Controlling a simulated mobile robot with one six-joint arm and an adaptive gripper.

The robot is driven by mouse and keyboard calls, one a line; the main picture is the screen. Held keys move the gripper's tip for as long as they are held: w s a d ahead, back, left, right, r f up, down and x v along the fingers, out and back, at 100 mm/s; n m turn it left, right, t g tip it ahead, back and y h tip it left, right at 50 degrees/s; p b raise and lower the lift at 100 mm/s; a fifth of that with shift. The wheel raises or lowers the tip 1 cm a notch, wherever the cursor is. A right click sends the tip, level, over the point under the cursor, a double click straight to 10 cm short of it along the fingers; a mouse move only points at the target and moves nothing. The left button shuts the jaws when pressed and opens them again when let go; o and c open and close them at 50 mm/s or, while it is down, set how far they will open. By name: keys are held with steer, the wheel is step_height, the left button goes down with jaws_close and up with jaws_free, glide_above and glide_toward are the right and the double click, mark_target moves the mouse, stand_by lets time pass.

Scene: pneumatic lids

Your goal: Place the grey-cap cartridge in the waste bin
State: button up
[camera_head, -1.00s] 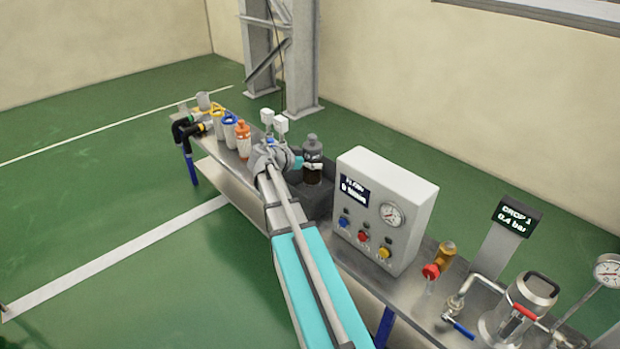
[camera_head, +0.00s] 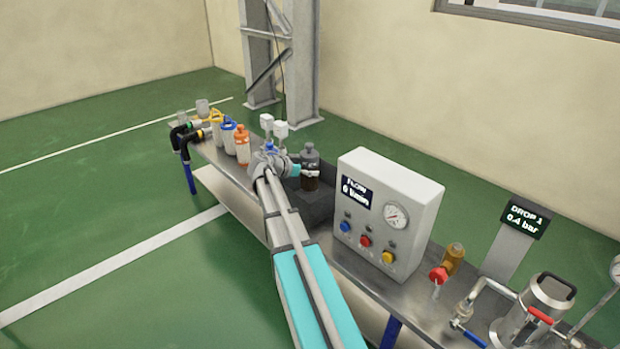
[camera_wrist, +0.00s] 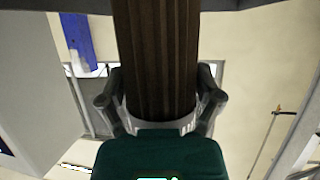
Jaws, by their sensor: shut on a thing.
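The grey-cap cartridge (camera_head: 311,167) has a dark brown pleated body under a grey cap and is upright in the head view. My gripper (camera_head: 297,169) is shut on it from the left. In the wrist view the brown pleated body (camera_wrist: 157,60) runs between the two fingers of my gripper (camera_wrist: 160,108). A dark grey open box (camera_head: 312,213), seemingly the waste bin, stands on the bench at the cartridge's lower end. I cannot tell whether the cartridge's base is above the rim or inside.
A white control box (camera_head: 388,215) stands close to the right of the bin. Orange (camera_head: 243,145), blue (camera_head: 229,138) and yellow (camera_head: 216,125) capped vessels stand left of my gripper. A brass valve (camera_head: 450,262) and a metal vessel (camera_head: 535,310) are further right.

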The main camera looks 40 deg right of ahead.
mark_target(309, 179)
steer(key=shift+w+d+f+b, duration=0.25)
steer(key=shift+w+f+b, duration=0.2)
steer(key=shift+f+b, duration=0.3)
steer(key=shift+s+f+b, duration=0.1)
steer(key=shift+f+b, duration=1.15)
steer(key=shift+f, duration=0.05)
steer(key=shift+f+b, duration=0.6)
steer(key=o, duration=1.1)
steer(key=shift+r, duration=0.15)
